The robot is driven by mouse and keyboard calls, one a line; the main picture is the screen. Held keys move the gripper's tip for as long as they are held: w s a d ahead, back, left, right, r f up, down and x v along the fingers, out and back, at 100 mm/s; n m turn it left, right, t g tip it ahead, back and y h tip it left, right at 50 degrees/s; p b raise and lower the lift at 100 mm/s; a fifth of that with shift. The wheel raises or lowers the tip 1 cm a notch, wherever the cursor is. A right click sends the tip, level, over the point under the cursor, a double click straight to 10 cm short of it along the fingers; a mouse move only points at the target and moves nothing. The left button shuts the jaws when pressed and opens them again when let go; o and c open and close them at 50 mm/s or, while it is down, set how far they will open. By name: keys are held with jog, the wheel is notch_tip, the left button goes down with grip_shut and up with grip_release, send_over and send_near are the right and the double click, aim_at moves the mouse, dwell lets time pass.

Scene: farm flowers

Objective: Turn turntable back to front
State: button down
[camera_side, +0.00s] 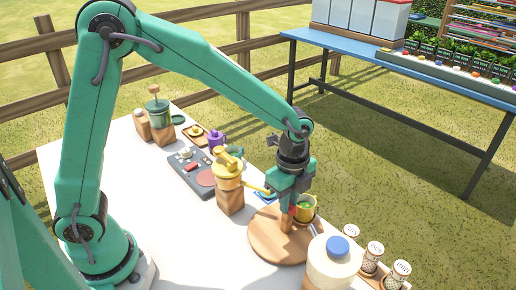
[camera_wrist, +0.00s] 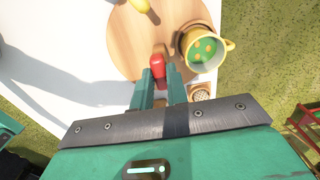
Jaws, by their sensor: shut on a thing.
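The turntable (camera_side: 262,238) is a round wooden disc on the white table; it also shows in the wrist view (camera_wrist: 125,45). A red-topped wooden peg (camera_wrist: 158,62) stands near its edge, and its wooden part shows in the side view (camera_side: 288,222). My gripper (camera_side: 293,208) points down over the disc with its fingers shut on the peg; the fingers show in the wrist view (camera_wrist: 160,82). A yellow mug (camera_side: 307,209) with green contents stands on the disc beside the peg; it also shows in the wrist view (camera_wrist: 226,46).
A cream jar with a blue lid (camera_side: 335,262) stands close in front of the turntable, with several shakers (camera_side: 372,258) to its right. A yellow grinder-like thing on a wooden block (camera_side: 230,197) and a dark tray (camera_side: 192,174) stand left of the disc. The table's front-left is clear.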

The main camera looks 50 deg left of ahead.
dwell(0.3)
jog(key=c, duration=1.4)
grip_release()
jog(key=shift+r, duration=0.1)
jog(key=shift+r, duration=3.8)
jog(key=shift+r, duration=0.1)
jog(key=shift+s+a+r, duration=0.1)
jog(key=shift+a+r, duration=0.05)
jog(key=shift+a, duration=0.05)
jog(key=s+a+r+n+t, duration=0.2)
jog(key=s+a+n, duration=0.3)
jog(key=n, duration=0.1)
jog(key=s+a+r+n+t, duration=0.1)
jog(key=s+a+r+n, duration=0.1)
jog(key=s+a+n, duration=0.2)
jog(key=s+a+r+n+t, duration=0.2)
jog(key=s+a+r+n, duration=0.1)
jog(key=s+a+n, duration=0.2)
jog(key=shift+s+a+n+t, duration=0.15)
jog(key=shift+s+n, duration=0.35)
jog(key=shift+n, duration=0.25)
jog(key=shift+s+a+n+t, duration=0.15)
jog(key=shift+s+n, duration=0.3)
jog(key=shift+n, duration=0.3)
